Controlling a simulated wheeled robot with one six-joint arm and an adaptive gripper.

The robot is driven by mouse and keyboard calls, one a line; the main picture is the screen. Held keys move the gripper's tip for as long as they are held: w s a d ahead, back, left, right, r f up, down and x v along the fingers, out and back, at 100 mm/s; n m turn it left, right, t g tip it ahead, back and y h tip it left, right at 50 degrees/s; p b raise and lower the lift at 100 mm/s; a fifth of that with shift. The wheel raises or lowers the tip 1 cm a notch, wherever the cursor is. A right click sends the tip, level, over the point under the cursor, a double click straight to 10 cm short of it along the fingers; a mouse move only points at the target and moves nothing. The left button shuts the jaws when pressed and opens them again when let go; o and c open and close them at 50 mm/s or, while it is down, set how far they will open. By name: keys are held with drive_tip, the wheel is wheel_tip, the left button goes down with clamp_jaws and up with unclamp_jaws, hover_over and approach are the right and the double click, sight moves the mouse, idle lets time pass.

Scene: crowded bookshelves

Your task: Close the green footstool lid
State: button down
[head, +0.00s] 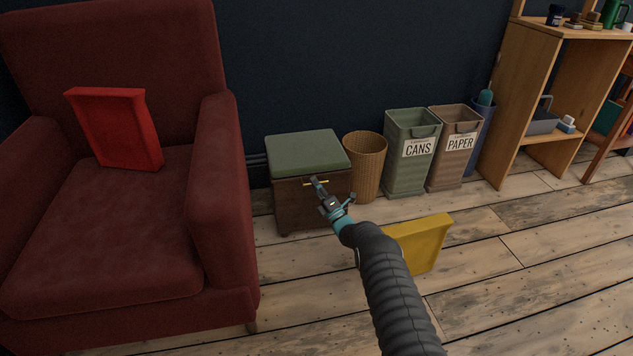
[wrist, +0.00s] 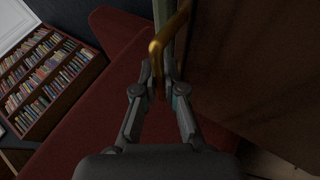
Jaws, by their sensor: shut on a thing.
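The green footstool (head: 312,205) is a dark brown box with a padded green lid (head: 308,152), standing right of the red armchair. The lid looks down or nearly down on the box; a small gap cannot be ruled out. A brass handle (head: 309,183) is on its front near the top edge. My gripper (head: 317,182) is at the front of the footstool, at the handle. In the wrist view, my gripper (wrist: 165,85) is shut on the brass handle (wrist: 158,57), with the dark box front at the right.
A red armchair (head: 220,200) stands close at the left, with a red box-like object (head: 118,128) on its seat. A wicker basket (head: 364,165) and bins (head: 410,155) stand right of the footstool. A yellow object (head: 425,243) lies on the floor, partly behind my arm.

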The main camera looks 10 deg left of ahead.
drive_tip(key=shift+s+a+f, duration=0.1)
drive_tip(key=shift+a+f, duration=0.2)
drive_tip(key=shift+a, duration=0.05)
drive_tip(key=c, duration=1.4)
unclamp_jaws()
drive_tip(key=shift+a+f, duration=0.1)
drive_tip(key=shift+o, duration=0.8)
drive_tip(key=shift+a, duration=0.15)
drive_tip(key=shift+d, duration=0.6)
drive_tip(key=v, duration=0.7)
drive_tip(key=shift+s, duration=0.1)
drive_tip(key=shift+a, duration=0.1)
